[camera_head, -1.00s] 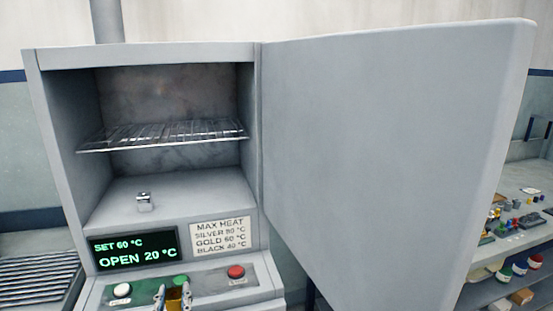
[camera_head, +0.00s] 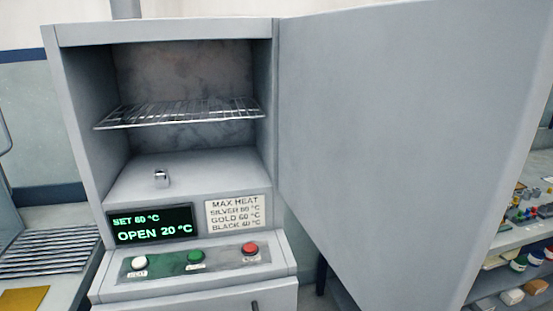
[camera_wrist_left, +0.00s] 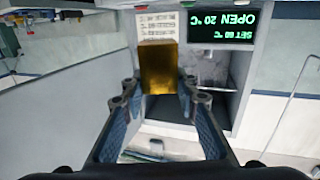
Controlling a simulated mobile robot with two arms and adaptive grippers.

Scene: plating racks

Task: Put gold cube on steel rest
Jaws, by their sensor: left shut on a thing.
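The gold cube (camera_wrist_left: 159,64) is between the fingers of my left gripper (camera_wrist_left: 160,90), which is shut on it, in the left wrist view. The cube is held in front of the open oven, which shows upside down there. Neither the cube nor my left gripper is in the head view. A slatted steel rack (camera_head: 48,253), which looks like the steel rest, lies on the counter left of the oven, cut off by the picture's edge. My right gripper is not in view.
The oven (camera_head: 80,130) stands open and shows 20 °C, with a wire shelf (camera_head: 180,113) and a small shiny metal block (camera_head: 162,178) inside. Its large door (camera_head: 390,140) fills the right side. A yellow pad (camera_head: 22,298) lies at the lower left.

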